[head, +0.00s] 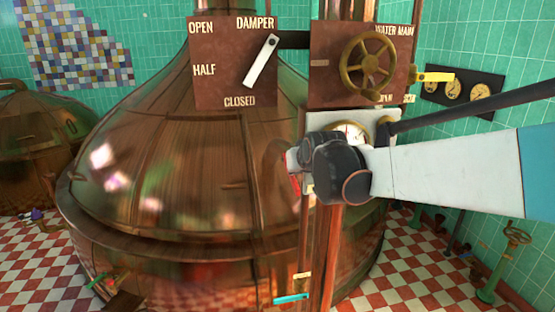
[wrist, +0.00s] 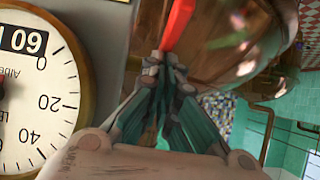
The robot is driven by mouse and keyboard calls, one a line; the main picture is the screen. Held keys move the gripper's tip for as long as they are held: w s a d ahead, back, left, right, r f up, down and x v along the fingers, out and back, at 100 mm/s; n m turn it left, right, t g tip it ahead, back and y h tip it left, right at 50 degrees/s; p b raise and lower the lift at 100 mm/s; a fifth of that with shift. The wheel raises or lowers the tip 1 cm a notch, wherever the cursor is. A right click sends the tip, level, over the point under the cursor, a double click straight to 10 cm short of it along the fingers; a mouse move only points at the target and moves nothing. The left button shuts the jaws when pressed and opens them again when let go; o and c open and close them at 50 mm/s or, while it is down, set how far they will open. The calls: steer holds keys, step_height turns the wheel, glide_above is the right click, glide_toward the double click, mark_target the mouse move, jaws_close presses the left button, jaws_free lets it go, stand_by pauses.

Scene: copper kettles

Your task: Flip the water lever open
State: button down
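A red lever (wrist: 178,22) shows in the wrist view, its lower end at the tips of my gripper (wrist: 164,62). The two fingers are drawn together there. I cannot tell whether the tips pinch the lever or only lie against or in front of it. In the head view my gripper (head: 300,162) is in front of the pale gauge plate (head: 318,122), and a small part of the red lever (head: 294,184) shows beside it. My gripper hides most of the lever and its mount. No label on this lever is readable.
A brass wheel (head: 368,64) sits on the WATER MAIN plate above, with a yellow handle (head: 434,77) to its right. A white damper lever (head: 261,61) is upper left. A round gauge (wrist: 38,90) is close on the left in the wrist view. A large copper kettle (head: 170,170) stands behind.

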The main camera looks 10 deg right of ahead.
mark_target(294, 182)
steer(key=f+t+b, duration=0.1)
steer(key=s+f+b, duration=0.1)
steer(key=b, duration=0.1)
steer(key=s+f+t+b, duration=0.1)
steer(key=shift+a+f+t, duration=0.3)
steer(key=shift+a+f, duration=0.05)
step_height(294, 182, down, 2)
steer(key=t+b, duration=0.2)
steer(key=b, duration=0.2)
steer(key=shift+w+f+b, duration=0.1)
steer(key=shift+b, duration=0.25)
steer(key=t+b, duration=0.1)
steer(key=f+b, duration=0.1)
steer(key=b, duration=0.1)
steer(key=shift+w+d+f+t, duration=0.15)
steer(key=shift+w+f+t, duration=0.05)
steer(key=shift+t, duration=0.2)
steer(key=w+f+t+b, duration=0.5)
steer(key=f+t+b, duration=0.1)
steer(key=b, duration=0.7)
steer(key=shift+w, duration=0.1)
